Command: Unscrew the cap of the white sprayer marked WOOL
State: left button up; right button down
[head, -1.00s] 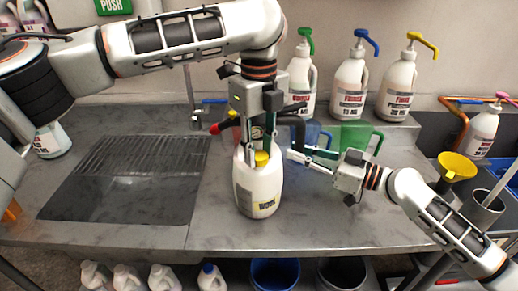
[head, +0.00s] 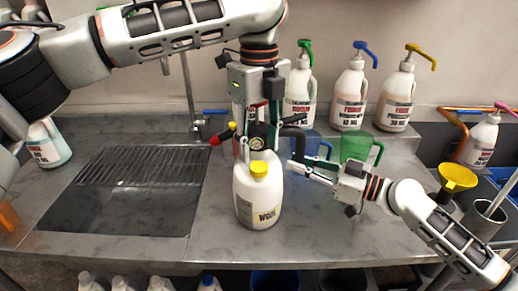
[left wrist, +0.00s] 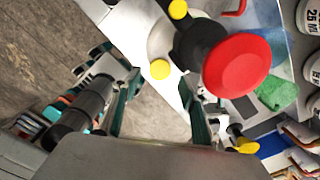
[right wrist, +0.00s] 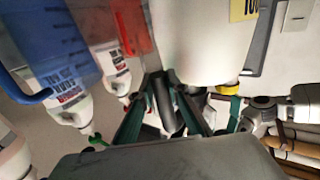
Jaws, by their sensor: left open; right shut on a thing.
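The white sprayer marked WOOL (head: 257,203) stands upright on the metal counter, right of the sink. My left gripper (head: 258,122) is open and empty above the cap, pointing down. My right gripper (head: 290,165) is at the sprayer's right side, shut on a dark handle-like part (right wrist: 168,103), seen between its fingers in the right wrist view.
Pump bottles with green, blue and yellow (head: 397,93) tops stand along the wall. A blue jug and a green jug (head: 358,147) stand behind my right gripper. The sink grate (head: 140,166) is at left. A yellow funnel (head: 457,177) is at right. The counter front is clear.

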jog(key=c, duration=1.9)
grip_release()
